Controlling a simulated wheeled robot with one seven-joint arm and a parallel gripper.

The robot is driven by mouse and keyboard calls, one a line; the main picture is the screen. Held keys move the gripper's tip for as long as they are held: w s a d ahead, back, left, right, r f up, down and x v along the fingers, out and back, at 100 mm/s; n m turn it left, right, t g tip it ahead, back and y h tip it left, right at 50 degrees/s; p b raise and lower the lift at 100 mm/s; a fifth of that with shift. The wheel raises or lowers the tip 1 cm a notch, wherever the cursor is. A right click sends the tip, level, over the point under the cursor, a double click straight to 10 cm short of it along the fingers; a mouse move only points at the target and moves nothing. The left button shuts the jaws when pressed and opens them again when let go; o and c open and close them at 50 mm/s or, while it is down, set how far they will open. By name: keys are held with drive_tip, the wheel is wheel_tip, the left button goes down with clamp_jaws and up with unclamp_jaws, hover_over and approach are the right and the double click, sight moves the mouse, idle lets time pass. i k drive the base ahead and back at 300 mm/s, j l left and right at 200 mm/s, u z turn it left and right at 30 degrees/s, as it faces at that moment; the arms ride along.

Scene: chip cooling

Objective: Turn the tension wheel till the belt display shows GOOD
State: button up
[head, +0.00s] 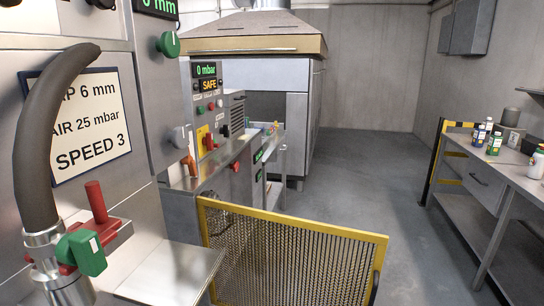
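I cannot clearly make out the tension wheel. A dim, partly rounded shape (222,222) shows behind the mesh of the yellow guard, too blurred to name. Two small green-lit displays, an upper one (259,154) and a lower one (259,175), sit on the side of the steel machine beyond the guard. Their text is too small and too slanted to read, so I cannot tell whether either is the belt display. No GOOD reading is legible anywhere. My gripper is not in view.
A yellow-framed mesh guard (290,255) stands across the front middle. A dark hose (45,140) and a red handle (97,203) are close at left. A control panel (208,85) reads 0 mbar and SAFE. A bench (500,190) with bottles stands right; the floor (365,175) between is clear.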

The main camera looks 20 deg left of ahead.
sight(236, 165)
drive_tip(key=i+l+z, duration=0.2)
drive_tip(key=i+l, duration=0.35)
drive_tip(key=i+l+z, duration=0.25)
drive_tip(key=i+l, duration=0.2)
drive_tip(key=i, duration=0.2)
drive_tip(key=i+u, duration=0.45)
drive_tip(key=i+l+u, duration=0.1)
drive_tip(key=i+u, duration=0.4)
drive_tip(key=i+l+u, duration=0.3)
drive_tip(key=i+u, duration=0.15)
drive_tip(key=i+l+u, duration=0.1)
drive_tip(key=i+u, duration=0.3)
drive_tip(key=i+l+u, duration=0.15)
drive_tip(key=u, duration=0.25)
drive_tip(key=i+l+u, duration=0.35)
